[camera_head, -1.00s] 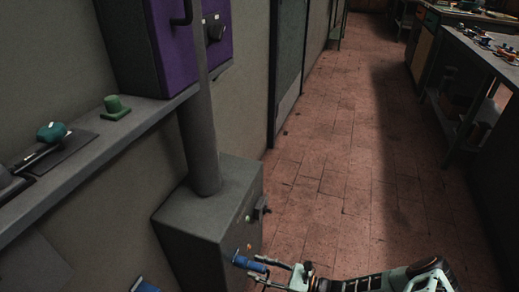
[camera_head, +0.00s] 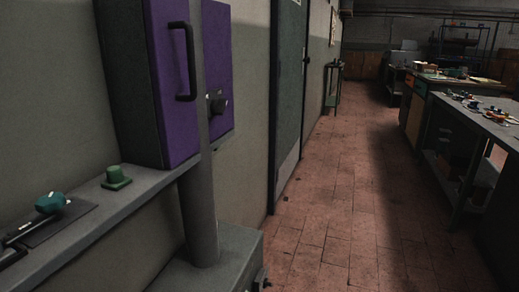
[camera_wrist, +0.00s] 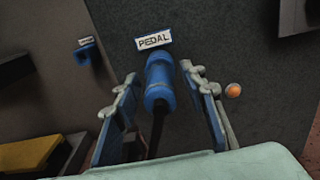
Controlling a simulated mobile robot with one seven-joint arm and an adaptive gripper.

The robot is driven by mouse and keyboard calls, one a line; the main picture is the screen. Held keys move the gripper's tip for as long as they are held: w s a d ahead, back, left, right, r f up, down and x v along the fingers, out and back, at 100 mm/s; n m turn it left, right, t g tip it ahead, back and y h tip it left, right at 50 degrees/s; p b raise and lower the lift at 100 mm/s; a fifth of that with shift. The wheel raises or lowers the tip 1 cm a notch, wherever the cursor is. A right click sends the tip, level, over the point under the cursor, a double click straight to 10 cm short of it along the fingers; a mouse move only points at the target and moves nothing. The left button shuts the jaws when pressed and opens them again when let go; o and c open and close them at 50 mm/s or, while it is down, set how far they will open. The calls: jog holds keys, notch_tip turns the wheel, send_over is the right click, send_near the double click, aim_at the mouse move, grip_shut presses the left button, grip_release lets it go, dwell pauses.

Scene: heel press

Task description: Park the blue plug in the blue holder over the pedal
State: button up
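The blue plug (camera_wrist: 158,88) shows in the wrist view, on the dark grey face just under a white "PEDAL" label (camera_wrist: 153,40). A dark cable runs down from it. My gripper (camera_wrist: 160,76) is open, with one blue-padded finger on each side of the plug and a visible gap on both sides. A small blue fitting with a label (camera_wrist: 86,52), perhaps the blue holder, is on the paler wall at the upper left. The pedal itself cannot be made out. Gripper and plug are outside the head view.
A grey box (camera_head: 225,262) with a vertical pipe (camera_head: 198,215) stands against the wall. A purple cabinet (camera_head: 172,95), a green button (camera_head: 116,177) and a teal-knobbed lever (camera_head: 50,203) are on the ledge. An orange button (camera_wrist: 233,90) is right of my fingers. The tiled floor (camera_head: 340,200) is clear.

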dwell(0.8)
grip_shut()
jog(key=shift+d, duration=0.15)
jog(key=shift+b+v, duration=0.7)
jog(key=shift+v, duration=2.2)
